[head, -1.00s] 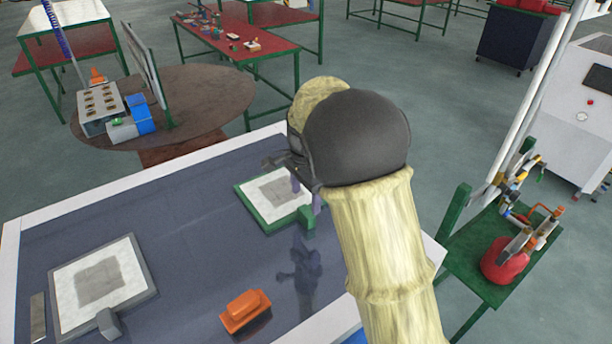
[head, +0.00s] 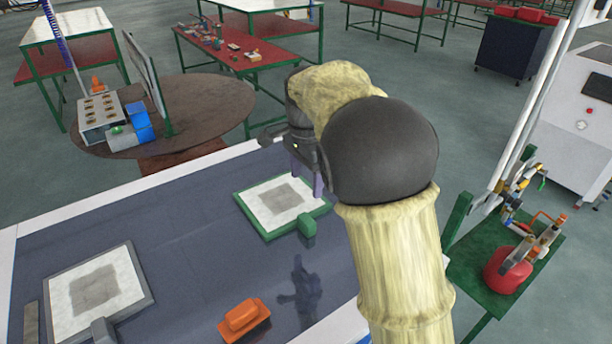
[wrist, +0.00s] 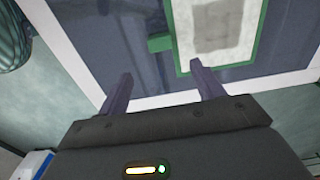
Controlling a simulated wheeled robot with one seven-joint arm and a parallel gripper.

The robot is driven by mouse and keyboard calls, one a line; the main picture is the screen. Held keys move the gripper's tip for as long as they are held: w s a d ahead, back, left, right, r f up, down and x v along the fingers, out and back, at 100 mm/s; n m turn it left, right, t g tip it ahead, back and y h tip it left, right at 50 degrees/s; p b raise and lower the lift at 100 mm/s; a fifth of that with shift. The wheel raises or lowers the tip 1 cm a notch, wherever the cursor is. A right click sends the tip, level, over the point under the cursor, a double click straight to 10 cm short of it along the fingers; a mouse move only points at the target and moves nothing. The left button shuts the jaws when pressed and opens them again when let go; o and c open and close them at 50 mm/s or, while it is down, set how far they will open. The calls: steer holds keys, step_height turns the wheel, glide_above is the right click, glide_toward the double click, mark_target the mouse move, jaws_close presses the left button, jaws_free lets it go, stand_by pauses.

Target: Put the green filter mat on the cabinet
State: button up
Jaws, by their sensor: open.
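The green filter mat (head: 283,203), a white pad with a grey square in a green frame with a green handle block, lies flat on the dark tabletop (head: 190,225) near its far right edge. It also shows at the top of the wrist view (wrist: 220,45). My gripper (head: 307,183) is open and empty, above the far right edge of the mat. In the wrist view its two purple fingers (wrist: 161,75) are apart, near the table's white edge, with nothing between them. A dark cabinet (head: 510,47) with red things on top stands at the upper right.
A grey-framed mat (head: 98,290) and an orange block with a handle (head: 243,318) lie on the same table. A green stand (head: 470,275) with a red container (head: 507,270) is at right, before a white machine (head: 585,120). Open floor lies beyond.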

steer(key=s+d+f+n+t, duration=0.1)
steer(key=s+d+f+n, duration=0.2)
steer(key=s+d+f, duration=0.1)
steer(key=s+d+f+n, duration=0.4)
steer(key=s+d, duration=0.1)
steer(key=s, duration=0.3)
steer(key=s+d+f+n+t, duration=0.1)
steer(key=s+d+f+n, duration=0.3)
steer(key=s, duration=0.3)
steer(key=shift+s+d+t, duration=0.1)
steer(key=shift+d+t, duration=0.2)
steer(key=shift+d, duration=0.55)
